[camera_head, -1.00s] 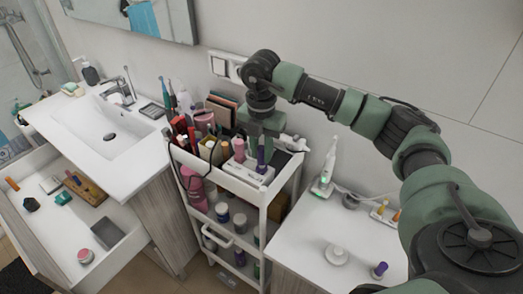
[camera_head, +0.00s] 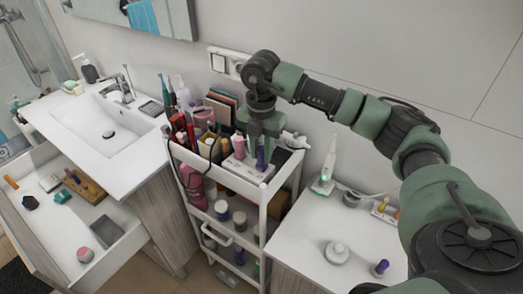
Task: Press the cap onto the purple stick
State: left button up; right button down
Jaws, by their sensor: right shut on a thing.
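The purple stick (camera_head: 261,160) stands upright at the right end of a white holder (camera_head: 244,170) on the cart's top shelf. My right gripper (camera_head: 263,139) points straight down over it, its fingers at the stick's upper end. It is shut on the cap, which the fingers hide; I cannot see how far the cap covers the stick. A pink stick (camera_head: 239,148) stands in the same holder, left of the gripper. My left gripper is not in view.
The cart's top shelf is crowded with bottles and tubes left of the holder. A white counter (camera_head: 300,239) on the right carries an electric toothbrush (camera_head: 325,180), a round white item (camera_head: 336,253) and a small purple-topped item (camera_head: 381,268). An open drawer (camera_head: 40,235) is at left.

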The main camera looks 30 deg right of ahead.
jog(key=c, duration=0.7)
grip_release()
jog(key=shift+o, duration=0.2)
jog(key=shift+r, duration=0.1)
jog(key=shift+r+p, duration=2.65)
jog(key=shift+r, duration=1.25)
grip_shut()
